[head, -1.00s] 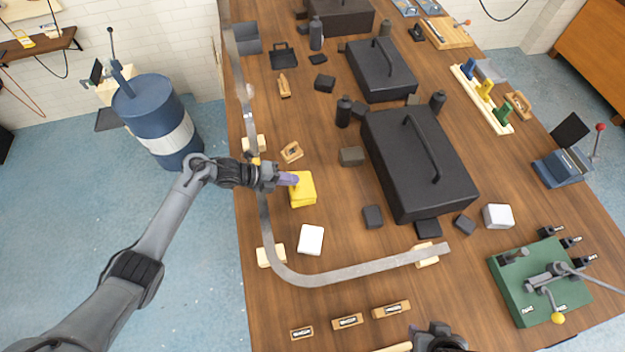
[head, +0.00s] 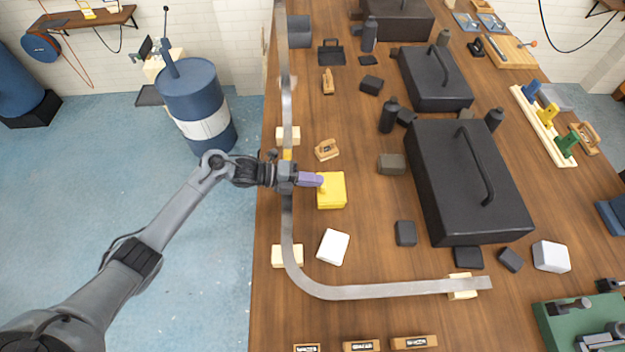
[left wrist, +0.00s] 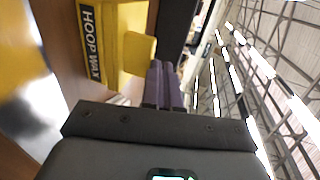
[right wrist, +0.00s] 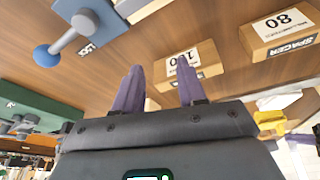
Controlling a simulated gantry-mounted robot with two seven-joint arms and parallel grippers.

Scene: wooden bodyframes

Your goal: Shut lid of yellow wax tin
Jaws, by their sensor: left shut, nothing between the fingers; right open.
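The yellow wax tin (head: 331,198) sits on the wooden table inside the curved metal strip. In the left wrist view the tin (left wrist: 112,15) carries a dark "HOOP WAX" label, and a yellow tab (left wrist: 138,52) juts out beside it. My left gripper (head: 322,180) is shut and empty, its purple fingertips at the tin's upper left edge. In the left wrist view the fingertips (left wrist: 167,65) are close beside the tab; I cannot tell if they touch. How far the lid is closed is unclear. My right gripper (right wrist: 157,75) is open and empty, outside the head view.
The metal strip (head: 380,292) runs left of the tin and curves along the front. A white block (head: 333,246) lies in front of the tin, and a small wooden piece (head: 326,149) behind. A large black case (head: 465,180) stands to the right. Spacer blocks (right wrist: 190,72) lie beyond my right fingers.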

